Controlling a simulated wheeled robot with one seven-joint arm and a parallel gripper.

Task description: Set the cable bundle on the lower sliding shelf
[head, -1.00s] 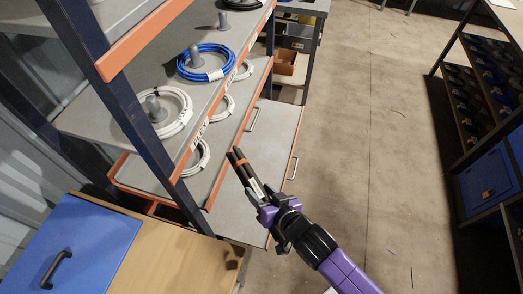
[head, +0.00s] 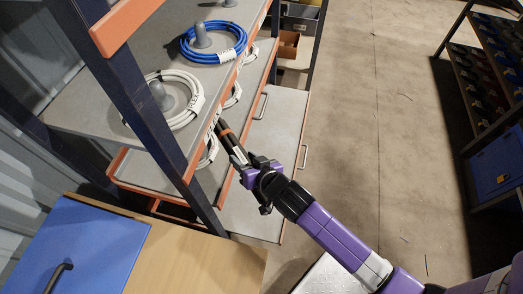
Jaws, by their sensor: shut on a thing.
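I cannot tell how high the bundle is above either shelf.
The middle shelf (head: 148,172) holds white cable coils, partly hidden by the upper shelf. The upper shelf (head: 95,110) carries a white coil (head: 175,98) and a blue coil (head: 213,42) around grey posts. A dark rack post (head: 150,125) stands left of the gripper. Open floor lies right.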

